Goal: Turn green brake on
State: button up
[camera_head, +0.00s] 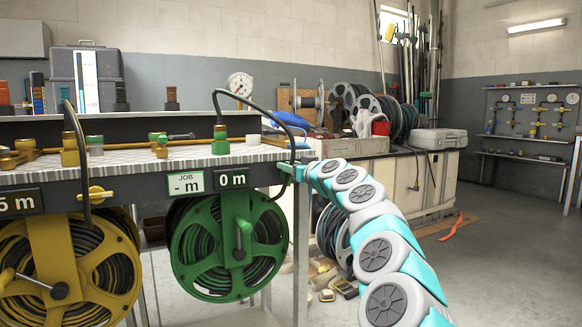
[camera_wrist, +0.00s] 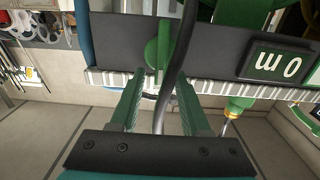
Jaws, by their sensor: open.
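In the wrist view, which is upside down, a green lever (camera_wrist: 158,48) stands on the dark front rail; it appears to be the green brake. My gripper (camera_wrist: 158,88) is open, its two green fingers pointing at the rail. The lever lies beyond the fingertips, in line with the gap; I see no contact. A dark hose (camera_wrist: 177,58) crosses beside the lever and runs down through the view between the fingers. In the head view, my gripper (camera_head: 287,168) is at the right end of the bench front; the lever is not clear there. The green reel (camera_head: 238,245) hangs below.
The "0 m" sign (camera_head: 233,179) is on the rail left of my gripper and also shows in the wrist view (camera_wrist: 279,64). A yellow reel (camera_head: 62,265) hangs at left. The hose arches over the bench top. Floor to the right is mostly open.

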grip_shut()
dwell(0.3)
dwell(0.3)
